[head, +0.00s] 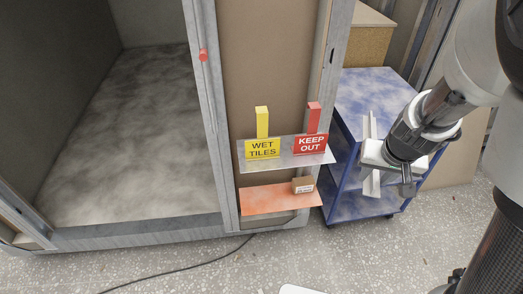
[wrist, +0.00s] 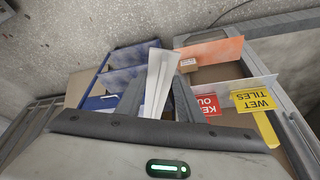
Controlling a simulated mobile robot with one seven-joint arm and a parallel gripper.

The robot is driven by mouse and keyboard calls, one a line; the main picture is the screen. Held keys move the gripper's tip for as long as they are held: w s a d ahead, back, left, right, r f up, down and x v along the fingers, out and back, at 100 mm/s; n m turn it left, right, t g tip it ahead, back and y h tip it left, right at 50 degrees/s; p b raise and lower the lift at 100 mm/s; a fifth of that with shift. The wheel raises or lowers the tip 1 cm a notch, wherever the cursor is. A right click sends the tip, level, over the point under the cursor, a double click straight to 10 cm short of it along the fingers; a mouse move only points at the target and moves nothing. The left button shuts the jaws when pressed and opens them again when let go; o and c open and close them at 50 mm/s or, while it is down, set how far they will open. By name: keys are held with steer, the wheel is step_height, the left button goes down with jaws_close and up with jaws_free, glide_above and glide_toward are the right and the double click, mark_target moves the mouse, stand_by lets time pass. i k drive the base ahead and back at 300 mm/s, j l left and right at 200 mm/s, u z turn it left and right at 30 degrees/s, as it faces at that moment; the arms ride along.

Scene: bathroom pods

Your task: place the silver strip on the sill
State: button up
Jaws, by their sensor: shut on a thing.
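The silver strip (head: 368,128) is a long, thin, pale piece held in my gripper (head: 376,158). In the head view it stands roughly upright in front of the blue cart. In the wrist view the strip (wrist: 160,78) sticks out between the two dark fingers of my gripper (wrist: 158,98), which is shut on it. A grey sill (head: 140,231) runs along the bottom of the pod opening at the left of the head view. My gripper is well to the right of this sill, with the strip apart from it.
A metal shelf (head: 285,161) with yellow "WET TILES" (head: 262,149) and red "KEEP OUT" (head: 311,144) signs juts from the pod front. An orange shelf (head: 262,200) below holds a small box (head: 303,185). The blue cart (head: 372,85) is beside them. A cable (head: 190,268) crosses the floor.

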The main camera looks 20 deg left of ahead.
mark_target(136, 228)
steer(key=k+j, duration=0.1)
steer(key=j, duration=0.25)
steer(key=k+j, duration=0.1)
steer(key=j, duration=0.25)
steer(key=k+j+z, duration=0.1)
steer(key=j, duration=0.2)
steer(key=k+j, duration=0.15)
steer(key=j, duration=0.2)
steer(key=k+j, duration=0.1)
steer(key=j, duration=1.2)
steer(key=i+j+u, duration=0.25)
steer(key=j, duration=0.3)
steer(key=i+j+u, duration=0.2)
steer(key=j, duration=0.35)
steer(key=i+j+u, duration=0.25)
steer(key=j, duration=0.2)
steer(key=i+j+u, duration=0.2)
steer(key=j, duration=0.25)
steer(key=i, duration=0.05)
